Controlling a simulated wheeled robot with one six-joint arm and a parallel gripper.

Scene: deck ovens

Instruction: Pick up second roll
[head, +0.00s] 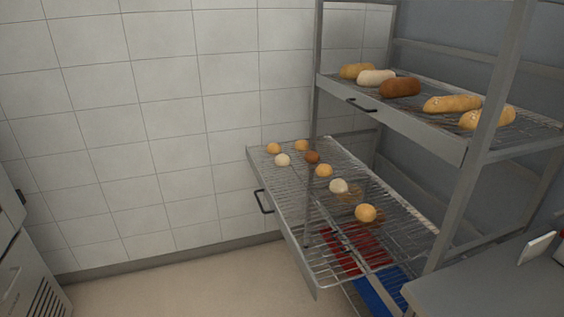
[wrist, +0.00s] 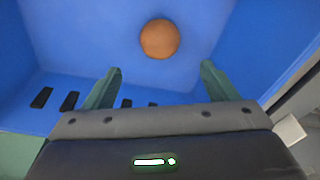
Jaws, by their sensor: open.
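In the wrist view a round orange-brown roll (wrist: 159,39) lies inside a blue crate (wrist: 80,30). My gripper (wrist: 160,69) is open and empty, its two green fingers pointing into the crate. The roll is beyond the fingertips, about midway between them, and not held. In the head view several round rolls lie on a pulled-out wire shelf, among them a golden roll (head: 366,213), a pale roll (head: 338,186) and a dark brown roll (head: 312,157). My gripper is not visible in the head view.
The wire shelf (head: 300,236) juts out of a metal rack (head: 470,150). An upper shelf (head: 430,139) holds several long loaves. A red crate (head: 350,247) and a blue crate (head: 383,292) are below. A grey table (head: 490,290) stands at the lower right; floor at the lower left is clear.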

